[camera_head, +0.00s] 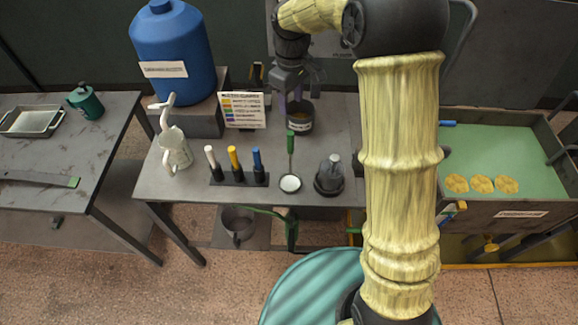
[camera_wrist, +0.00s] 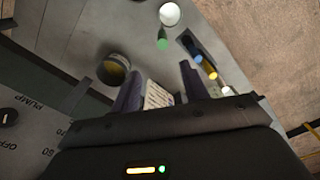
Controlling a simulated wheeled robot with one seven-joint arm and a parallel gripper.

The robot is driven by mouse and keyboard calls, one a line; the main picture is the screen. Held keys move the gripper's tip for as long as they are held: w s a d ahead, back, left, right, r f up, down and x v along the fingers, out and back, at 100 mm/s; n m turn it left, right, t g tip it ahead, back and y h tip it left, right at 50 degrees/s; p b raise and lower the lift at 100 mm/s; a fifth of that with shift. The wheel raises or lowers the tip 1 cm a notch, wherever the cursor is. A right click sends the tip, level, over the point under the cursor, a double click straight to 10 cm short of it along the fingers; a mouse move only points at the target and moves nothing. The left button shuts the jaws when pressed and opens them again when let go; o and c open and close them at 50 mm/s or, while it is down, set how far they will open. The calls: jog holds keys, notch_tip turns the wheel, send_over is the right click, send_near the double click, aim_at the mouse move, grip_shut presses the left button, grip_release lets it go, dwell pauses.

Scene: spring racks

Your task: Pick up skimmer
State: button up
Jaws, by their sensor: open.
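The skimmer (camera_head: 290,155) has a green handle and a round white head. My gripper (camera_head: 290,98) is behind the handle end, near a dark labelled pot.
A rack (camera_head: 239,177) with white, yellow and blue handles stands left of the skimmer. A dark domed item (camera_head: 329,177) stands right of it. The dark pot (camera_head: 300,117) is behind. A pitcher (camera_head: 174,148), sign (camera_head: 243,110) and blue barrel (camera_head: 171,50) are further left.

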aim_at(290, 138)
notch_tip(290, 138, down, 10)
jog(key=p, duration=0.2)
jog(key=shift+r+p, duration=0.15)
jog(key=shift+p, duration=0.15)
jog(key=shift+s+f+p, duration=0.15)
jog(key=shift+f+p, duration=0.25)
jog(key=shift+p, duration=0.1)
jog(key=shift+s+f+p, duration=0.1)
jog(key=shift+f+p, duration=0.85)
jog(key=shift+f, duration=1.2)
grip_shut()
